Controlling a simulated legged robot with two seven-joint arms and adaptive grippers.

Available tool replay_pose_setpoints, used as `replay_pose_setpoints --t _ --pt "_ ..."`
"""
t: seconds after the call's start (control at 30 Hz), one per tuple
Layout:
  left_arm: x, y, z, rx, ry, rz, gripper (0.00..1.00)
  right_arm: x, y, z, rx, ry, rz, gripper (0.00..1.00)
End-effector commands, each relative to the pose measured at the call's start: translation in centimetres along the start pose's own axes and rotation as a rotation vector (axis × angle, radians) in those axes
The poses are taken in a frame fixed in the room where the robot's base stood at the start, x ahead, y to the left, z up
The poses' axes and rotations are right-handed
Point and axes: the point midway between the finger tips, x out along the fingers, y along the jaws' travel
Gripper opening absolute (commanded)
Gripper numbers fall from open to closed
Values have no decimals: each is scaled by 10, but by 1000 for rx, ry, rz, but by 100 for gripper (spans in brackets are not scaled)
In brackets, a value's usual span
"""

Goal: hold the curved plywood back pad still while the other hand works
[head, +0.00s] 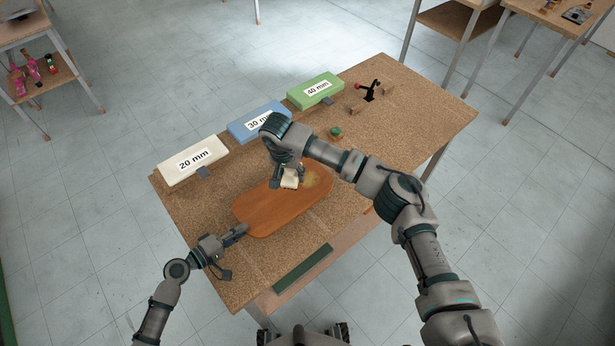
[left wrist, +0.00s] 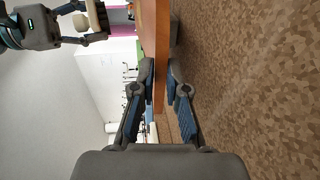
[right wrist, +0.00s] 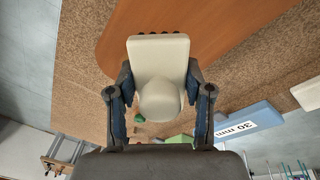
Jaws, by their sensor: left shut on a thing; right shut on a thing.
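The curved plywood back pad (head: 272,213), orange-brown with rounded ends, lies on the cork-coloured bench top. A pale yellowish patch shows near its right end. My left gripper (head: 237,234) is shut on the pad's near left edge; in the left wrist view the pad (left wrist: 153,28) runs between the fingers (left wrist: 161,88). My right gripper (head: 291,172) is shut on a cream block tool (head: 289,181) over the pad's right part. In the right wrist view the tool (right wrist: 158,55) has a round knob between the fingers and dark bumps along its far edge. Whether it touches the pad is unclear.
White 20 mm (head: 192,161), blue 30 mm (head: 257,123) and green 40 mm (head: 315,90) boxes line the bench's back edge. A green knob (head: 336,131) and a black-and-red clamp (head: 369,91) stand further right. A dark green strip (head: 303,268) lies along the front edge.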

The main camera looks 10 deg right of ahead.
Motion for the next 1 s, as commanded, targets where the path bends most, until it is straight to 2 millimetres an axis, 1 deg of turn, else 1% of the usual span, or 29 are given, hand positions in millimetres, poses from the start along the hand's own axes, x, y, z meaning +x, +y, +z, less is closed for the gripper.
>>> replay_pose_setpoints --t 0.17,0.4,0.53,0.7,1.0 --pt "2 0 3 0 -5 -2 0 15 2 0 1 -3 0 23" --pt "-3 -2 -1 -4 -3 3 0 40 -4 2 0 0 4 23" --pt "-4 -2 -2 -4 -3 5 0 50 -6 3 -1 0 6 23" --pt "-3 -2 -1 -3 -3 3 0 56 -4 2 0 1 4 23" --pt "0 -1 1 -2 -4 0 0 58 -1 0 0 0 0 23"
